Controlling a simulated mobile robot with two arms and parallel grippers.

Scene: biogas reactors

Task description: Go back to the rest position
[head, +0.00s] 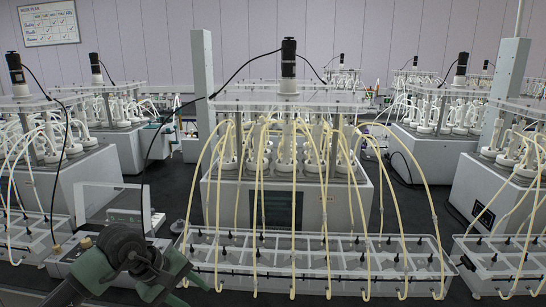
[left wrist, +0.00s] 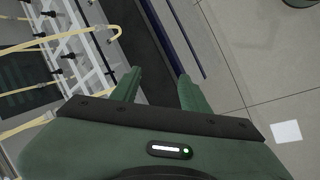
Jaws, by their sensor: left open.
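My left gripper (left wrist: 158,88) shows in the left wrist view with its two green fingers apart and nothing between them. It is over the dark edge beside the bottle rack and the tiled floor. My right gripper is in neither view.
A clear rack (head: 345,262) with pale yellow tubes stands before the central reactor; a rack (left wrist: 92,38) also shows left of the fingers in the wrist view. More reactors stand on both sides. Tiled floor (left wrist: 245,60) with a white square (left wrist: 286,132) lies open at right.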

